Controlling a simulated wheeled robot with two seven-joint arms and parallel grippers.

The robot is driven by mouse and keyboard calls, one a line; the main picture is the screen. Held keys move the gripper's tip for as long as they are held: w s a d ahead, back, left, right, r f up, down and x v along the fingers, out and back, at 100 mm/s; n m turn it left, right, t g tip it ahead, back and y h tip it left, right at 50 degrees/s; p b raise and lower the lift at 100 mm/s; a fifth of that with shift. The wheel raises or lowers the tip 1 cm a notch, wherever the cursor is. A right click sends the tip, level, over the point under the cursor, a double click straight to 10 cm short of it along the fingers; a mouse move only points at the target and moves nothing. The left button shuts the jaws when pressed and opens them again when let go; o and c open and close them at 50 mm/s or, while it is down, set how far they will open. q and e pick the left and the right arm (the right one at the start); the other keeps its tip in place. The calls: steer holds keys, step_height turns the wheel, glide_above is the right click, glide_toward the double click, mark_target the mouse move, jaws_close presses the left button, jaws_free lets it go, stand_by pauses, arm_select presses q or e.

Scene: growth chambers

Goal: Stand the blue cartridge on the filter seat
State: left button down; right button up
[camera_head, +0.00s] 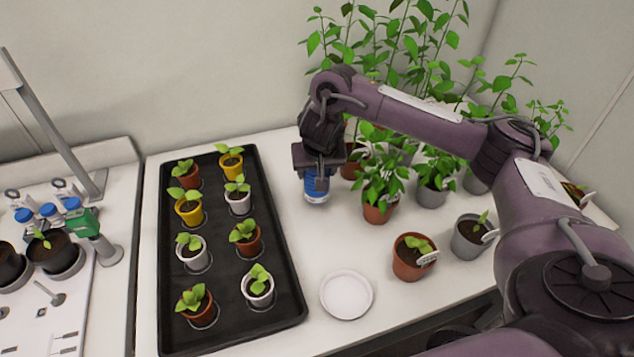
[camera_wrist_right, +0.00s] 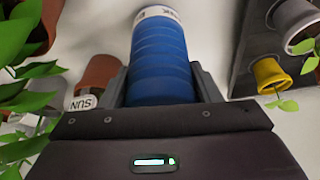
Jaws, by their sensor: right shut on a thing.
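The blue cartridge (camera_head: 317,190) is a ribbed blue cylinder with a white, lettered end band. My right gripper (camera_head: 317,171) is shut on it from above, and it hangs roughly upright below the jaws. I cannot tell whether its lower end touches the table. In the right wrist view the cartridge (camera_wrist_right: 160,58) sits between the two grey fingers. A round white dish (camera_head: 346,294) lies empty on the table, nearer than the cartridge and slightly right; I cannot tell whether it is the filter seat. My left gripper is not in view.
A black tray (camera_head: 281,262) with several potted seedlings is left of the cartridge. Leafy potted plants (camera_head: 380,190) stand close to its right, under my right arm. A terracotta pot (camera_head: 410,262) stands right of the dish. White table between cartridge and dish is clear.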

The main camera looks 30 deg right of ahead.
step_height(320, 180, down, 3)
steer(key=shift+r+b, duration=0.1)
steer(key=shift+b, duration=0.55)
steer(key=shift+r, duration=0.1)
steer(key=o, duration=1.1)
steer(key=shift+c, duration=0.2)
